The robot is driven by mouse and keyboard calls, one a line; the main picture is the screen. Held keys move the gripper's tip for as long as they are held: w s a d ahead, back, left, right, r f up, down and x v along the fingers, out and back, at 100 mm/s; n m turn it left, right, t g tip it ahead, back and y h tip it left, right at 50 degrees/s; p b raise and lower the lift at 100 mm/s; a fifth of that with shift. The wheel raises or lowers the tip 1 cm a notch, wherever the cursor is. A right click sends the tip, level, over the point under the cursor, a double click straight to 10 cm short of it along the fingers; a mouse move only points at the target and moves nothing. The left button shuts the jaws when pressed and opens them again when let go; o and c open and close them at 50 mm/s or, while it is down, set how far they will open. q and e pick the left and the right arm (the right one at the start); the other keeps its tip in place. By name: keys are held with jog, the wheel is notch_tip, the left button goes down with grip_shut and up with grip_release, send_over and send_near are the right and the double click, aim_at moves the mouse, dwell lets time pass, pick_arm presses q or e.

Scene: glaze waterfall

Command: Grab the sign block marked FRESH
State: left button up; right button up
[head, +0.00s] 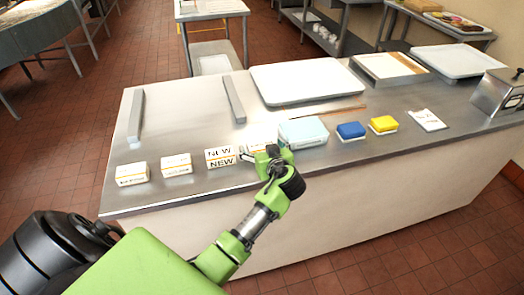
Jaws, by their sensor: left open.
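A row of small white sign blocks with orange bands stands on the steel counter (250,185). From the left are one block (132,174) with small print, a second block (176,165) with print too small to read, and a block marked NEW (221,157). A fourth sign block (256,146) is partly hidden behind my left gripper (268,156); its word cannot be read. I cannot make out FRESH on any block. My left gripper is open, at or just in front of the fourth block. Whether it touches is unclear. My right gripper is not in view.
Just right of the gripper stands a light blue box (303,132). Further right are a blue block (351,131), a yellow block (383,125) and a white card (427,120). A white tray (306,83) lies behind.

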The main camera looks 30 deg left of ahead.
pick_arm(q)
jog(key=shift+r, duration=0.1)
jog(key=shift+c, duration=0.4)
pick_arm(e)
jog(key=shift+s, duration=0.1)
pick_arm(q)
jog(key=shift+s+d, duration=0.1)
jog(key=c, duration=1.1)
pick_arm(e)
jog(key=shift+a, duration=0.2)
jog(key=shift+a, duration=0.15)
